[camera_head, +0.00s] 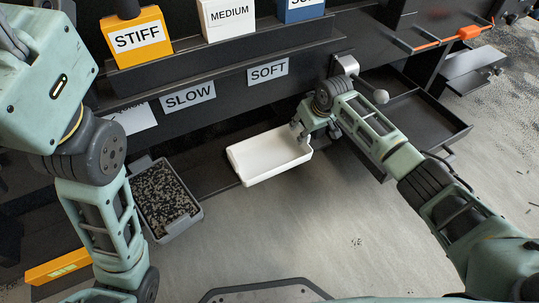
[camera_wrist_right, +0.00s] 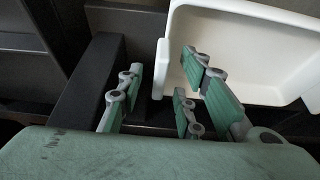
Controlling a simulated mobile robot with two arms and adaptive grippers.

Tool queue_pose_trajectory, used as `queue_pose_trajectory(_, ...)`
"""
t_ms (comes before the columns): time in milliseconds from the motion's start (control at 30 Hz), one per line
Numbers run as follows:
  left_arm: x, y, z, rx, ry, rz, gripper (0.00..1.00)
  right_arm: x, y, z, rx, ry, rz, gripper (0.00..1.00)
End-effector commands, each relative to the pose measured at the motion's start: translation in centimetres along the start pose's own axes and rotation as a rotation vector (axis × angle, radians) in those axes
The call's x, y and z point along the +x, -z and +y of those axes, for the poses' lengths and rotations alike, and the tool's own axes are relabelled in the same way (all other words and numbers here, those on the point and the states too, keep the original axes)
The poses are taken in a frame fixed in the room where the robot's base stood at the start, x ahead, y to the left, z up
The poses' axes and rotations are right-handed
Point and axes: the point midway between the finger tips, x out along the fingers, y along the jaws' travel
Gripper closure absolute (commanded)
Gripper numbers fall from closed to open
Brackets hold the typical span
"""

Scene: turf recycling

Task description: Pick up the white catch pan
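The white catch pan (camera_head: 268,157) is a shallow, open, empty tray at the foot of the dark rack, in the middle of the head view. My right gripper (camera_head: 303,132) is at its right end. In the right wrist view the pan (camera_wrist_right: 255,50) fills the upper right. There the right gripper (camera_wrist_right: 160,85) is open, with one finger outside the pan's end wall and the others over or beside the pan. Whether a finger touches the wall cannot be told. My left arm comes in from the left; its gripper is out of view.
A grey bin of dark speckled granules (camera_head: 167,200) stands left of the pan. A dark tray (camera_head: 425,120) lies to the right, behind my right arm. Boxes marked STIFF (camera_head: 137,38) and MEDIUM (camera_head: 228,17) stand on the shelf above. The floor (camera_head: 320,220) in front is clear.

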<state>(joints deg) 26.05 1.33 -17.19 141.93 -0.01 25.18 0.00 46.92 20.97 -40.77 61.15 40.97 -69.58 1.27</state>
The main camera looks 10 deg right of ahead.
Motion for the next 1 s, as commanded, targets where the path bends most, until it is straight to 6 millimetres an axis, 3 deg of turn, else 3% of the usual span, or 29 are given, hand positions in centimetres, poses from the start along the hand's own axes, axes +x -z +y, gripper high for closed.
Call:
queue_pose_trajectory(400,0.01,0.01,0.01,0.0,0.0,0.0,0.55,-0.01,-0.06,0.03,0.001,0.0,-0.001,1.0)
queue_pose_trajectory(1000,0.04,0.02,0.0,-0.001,0.0,0.001,0.55,-0.1,0.04,0.02,0.001,0.0,0.001,1.0)
